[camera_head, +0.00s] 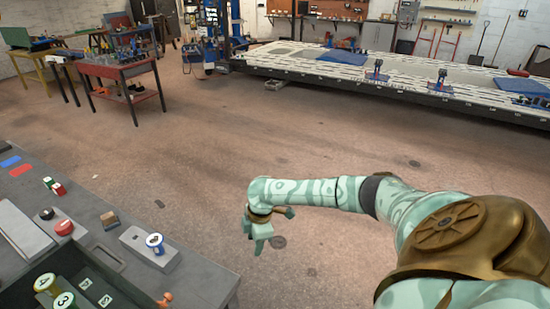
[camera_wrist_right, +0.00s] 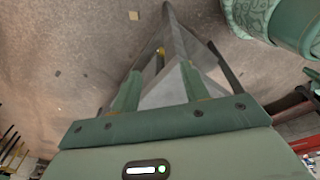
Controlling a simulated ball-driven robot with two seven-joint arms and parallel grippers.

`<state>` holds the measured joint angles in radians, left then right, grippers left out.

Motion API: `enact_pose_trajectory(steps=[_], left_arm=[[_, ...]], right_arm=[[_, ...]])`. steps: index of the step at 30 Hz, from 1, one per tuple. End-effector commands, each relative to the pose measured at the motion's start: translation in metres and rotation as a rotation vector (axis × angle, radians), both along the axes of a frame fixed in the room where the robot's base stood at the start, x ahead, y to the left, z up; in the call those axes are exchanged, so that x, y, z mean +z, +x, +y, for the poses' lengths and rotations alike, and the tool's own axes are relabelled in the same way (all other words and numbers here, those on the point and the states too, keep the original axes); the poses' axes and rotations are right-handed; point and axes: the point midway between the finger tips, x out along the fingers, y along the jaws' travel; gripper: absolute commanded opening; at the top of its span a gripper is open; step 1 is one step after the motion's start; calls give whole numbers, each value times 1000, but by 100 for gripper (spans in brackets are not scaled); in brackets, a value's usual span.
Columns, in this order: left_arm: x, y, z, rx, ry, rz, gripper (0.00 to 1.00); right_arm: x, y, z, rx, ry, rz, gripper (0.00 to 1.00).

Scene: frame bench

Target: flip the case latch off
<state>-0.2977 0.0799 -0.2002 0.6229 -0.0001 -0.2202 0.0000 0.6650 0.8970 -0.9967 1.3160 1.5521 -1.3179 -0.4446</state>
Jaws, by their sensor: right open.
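No part that I can clearly tell as the case latch shows. A dark green open case or box (camera_head: 118,284) is cut off at the bottom left of the head view, on the grey bench. A small orange piece (camera_head: 165,299) shows beside it, too small to identify. My right gripper (camera_head: 258,246) hangs over open floor to the right of the bench, apart from everything on it. In the right wrist view its two green fingers (camera_wrist_right: 160,88) are spread, with nothing visibly held. My left gripper is out of view.
The grey bench (camera_head: 200,262) carries a block with a blue-and-white knob (camera_head: 155,243), a red button (camera_head: 64,228), a small brown block (camera_head: 110,220) and numbered knobs (camera_head: 47,284). Bare floor surrounds my right arm. A red worktable (camera_head: 118,72) and long platform (camera_head: 400,88) stand far back.

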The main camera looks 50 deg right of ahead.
Motion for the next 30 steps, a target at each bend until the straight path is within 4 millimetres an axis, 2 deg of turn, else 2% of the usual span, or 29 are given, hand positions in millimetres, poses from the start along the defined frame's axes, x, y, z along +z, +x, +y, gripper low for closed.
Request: enact_pose_trajectory(steps=[3, 10, 28, 30], left_arm=[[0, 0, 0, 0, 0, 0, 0], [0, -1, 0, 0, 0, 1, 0], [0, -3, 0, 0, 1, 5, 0], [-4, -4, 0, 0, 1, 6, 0]], right_arm=[[-10, -2, -22, -64, -33, -19, 45], [-21, -6, -48, -132, -75, -44, 45], [-22, -6, -52, -143, -82, -51, 45], [-27, -7, -52, -142, -82, -48, 45]])
